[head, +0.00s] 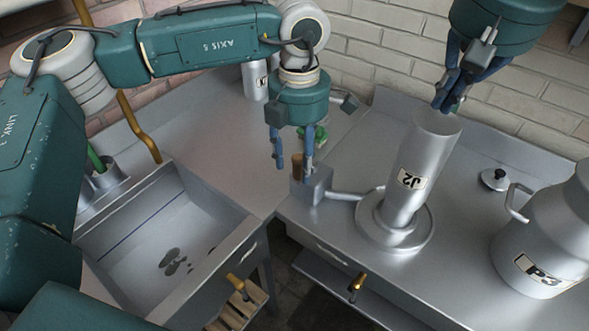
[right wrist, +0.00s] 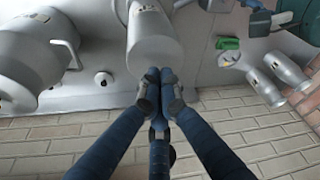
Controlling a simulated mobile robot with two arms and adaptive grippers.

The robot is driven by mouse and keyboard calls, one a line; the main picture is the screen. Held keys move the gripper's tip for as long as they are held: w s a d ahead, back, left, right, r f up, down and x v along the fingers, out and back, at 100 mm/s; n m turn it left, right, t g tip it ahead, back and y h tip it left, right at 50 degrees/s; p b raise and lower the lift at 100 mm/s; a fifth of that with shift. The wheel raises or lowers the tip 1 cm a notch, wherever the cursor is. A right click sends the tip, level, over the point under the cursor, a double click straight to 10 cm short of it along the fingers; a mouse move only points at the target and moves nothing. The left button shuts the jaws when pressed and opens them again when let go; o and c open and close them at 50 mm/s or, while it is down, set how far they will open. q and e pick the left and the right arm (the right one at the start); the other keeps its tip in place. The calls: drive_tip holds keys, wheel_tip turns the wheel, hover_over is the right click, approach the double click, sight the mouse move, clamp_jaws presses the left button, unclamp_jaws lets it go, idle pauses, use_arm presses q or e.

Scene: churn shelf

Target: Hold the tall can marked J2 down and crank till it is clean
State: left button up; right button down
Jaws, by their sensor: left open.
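The tall can marked J2 (head: 420,165) stands upright, mouth down or closed end up, on a round metal base (head: 415,240) on the right counter. It also shows in the right wrist view (right wrist: 152,45). My right gripper (head: 443,103) has its fingers drawn together at the can's top end, seemingly touching it; the wrist view shows the fingertips (right wrist: 160,82) meeting there. A brown crank handle (head: 297,163) stands by a grey box (head: 317,186) joined by a pipe to the base. My left gripper (head: 293,168) is open, pointing down, with its fingers around or just before the handle; depth is unclear.
A large churn (head: 550,240) and a small lid (head: 494,179) stand right of the can. A sink (head: 165,235) with dark green spots lies left. A green object (head: 318,136) sits behind the left gripper. Brick walls close off the back.

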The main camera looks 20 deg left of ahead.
use_arm(q)
clamp_jaws()
use_arm(e)
drive_tip(key=shift+f, duration=1)
idle(0.8)
